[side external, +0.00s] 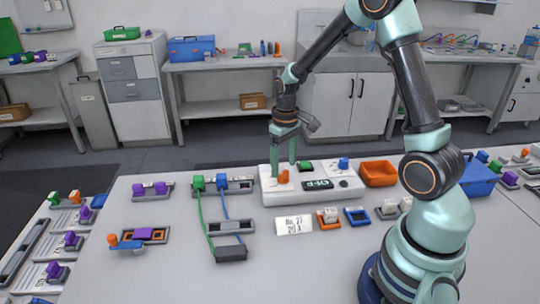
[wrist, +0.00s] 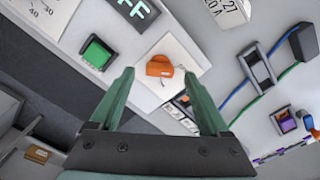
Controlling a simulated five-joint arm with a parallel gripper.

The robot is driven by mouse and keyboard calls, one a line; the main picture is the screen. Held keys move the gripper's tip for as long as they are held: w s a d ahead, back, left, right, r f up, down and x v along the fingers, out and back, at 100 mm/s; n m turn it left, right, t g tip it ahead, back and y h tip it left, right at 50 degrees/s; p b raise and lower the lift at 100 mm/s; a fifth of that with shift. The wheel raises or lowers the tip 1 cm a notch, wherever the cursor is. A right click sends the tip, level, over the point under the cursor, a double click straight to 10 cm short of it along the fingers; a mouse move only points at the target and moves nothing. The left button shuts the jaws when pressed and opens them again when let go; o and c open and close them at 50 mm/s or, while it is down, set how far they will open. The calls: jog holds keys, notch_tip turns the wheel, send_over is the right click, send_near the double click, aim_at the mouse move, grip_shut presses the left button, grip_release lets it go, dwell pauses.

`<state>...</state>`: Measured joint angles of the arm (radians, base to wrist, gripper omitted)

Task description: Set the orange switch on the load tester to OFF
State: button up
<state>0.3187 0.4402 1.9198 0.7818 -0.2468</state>
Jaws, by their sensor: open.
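The load tester (side external: 350,194) is a long white box on the table in the side view. Its orange switch (side external: 284,177) sits near its left end, and its dark display (side external: 317,184) appears to read OFF. In the wrist view the orange switch (wrist: 159,66) shows on a pale plate, between my fingertips in the picture; part of the display (wrist: 134,9) shows the letters FF. My gripper (side external: 284,168) is open, its green fingers pointing down over the switch end. In the wrist view my gripper (wrist: 159,74) is empty. I cannot tell whether a finger touches the switch.
A green button (wrist: 97,53) is beside the switch in the wrist view. A blue knob (side external: 343,163) is on the tester's back right. An orange bin (side external: 379,173) stands right of it. Green and blue cables (side external: 207,222) run at the left. The table front is partly clear.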

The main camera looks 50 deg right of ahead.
aim_at(284, 172)
notch_tip(284, 172, up, 10)
dwell(0.4)
jog(key=shift+r, duration=0.1)
jog(key=s+a+r+t, duration=0.5)
jog(key=s+a+r, duration=0.2)
jog(key=a, duration=0.5)
jog(key=s, duration=0.2)
jog(key=shift+s+a+n+t, duration=0.3)
jog(key=shift+n, duration=0.1)
jog(key=shift+r, duration=0.15)
